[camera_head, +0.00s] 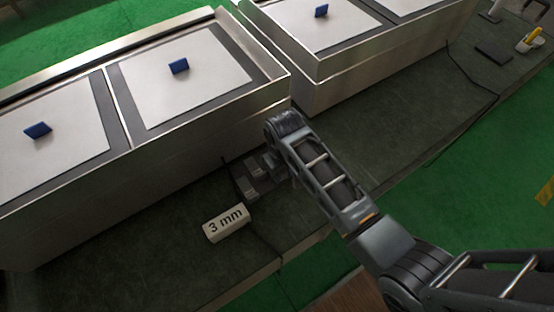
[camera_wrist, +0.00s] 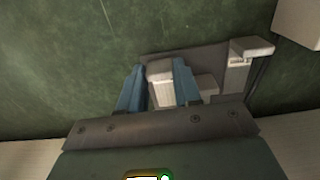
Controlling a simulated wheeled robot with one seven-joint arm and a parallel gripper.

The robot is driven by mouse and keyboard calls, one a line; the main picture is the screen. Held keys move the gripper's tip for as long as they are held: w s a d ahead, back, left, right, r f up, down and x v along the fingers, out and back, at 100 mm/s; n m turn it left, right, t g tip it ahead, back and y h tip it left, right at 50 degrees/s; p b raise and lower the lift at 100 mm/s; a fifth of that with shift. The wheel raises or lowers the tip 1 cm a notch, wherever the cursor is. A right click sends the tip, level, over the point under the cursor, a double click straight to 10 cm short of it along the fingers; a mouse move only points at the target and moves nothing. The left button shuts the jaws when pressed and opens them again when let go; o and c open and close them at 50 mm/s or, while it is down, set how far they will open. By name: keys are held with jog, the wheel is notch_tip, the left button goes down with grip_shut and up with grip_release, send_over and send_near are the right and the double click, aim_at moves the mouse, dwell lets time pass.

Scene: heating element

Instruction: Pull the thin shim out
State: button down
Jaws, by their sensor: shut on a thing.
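My gripper (camera_wrist: 158,70) is shut on a pale grip block (camera_wrist: 160,88), with one blue finger on each side of it. The block seems to be the handle of a shim; its printed mark, if any, cannot be read. A thin dark grey plate (camera_wrist: 205,58) lies flat on the green worktop behind and beside the fingers. A second pale handle (camera_wrist: 240,70) with small unreadable print stands at the plate's right end, apart from my fingers. In the head view my gripper (camera_head: 271,163) is beside two small grey handles (camera_head: 246,187), partly covered by my wrist.
A white block marked "3 mm" (camera_head: 227,222) stands close by, near the worktop's front edge. Metal-walled units (camera_head: 190,145) with white panels and blue tabs stand behind. A black cable crosses the worktop (camera_head: 390,120), which is mostly clear to the right.

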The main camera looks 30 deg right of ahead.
jog(key=shift+s, duration=0.75)
jog(key=c, duration=1)
grip_release()
jog(key=shift+c, duration=0.2)
notch_tip(320, 180, up, 8)
jog(key=shift+p, duration=0.35)
jog(key=shift+f, duration=0.15)
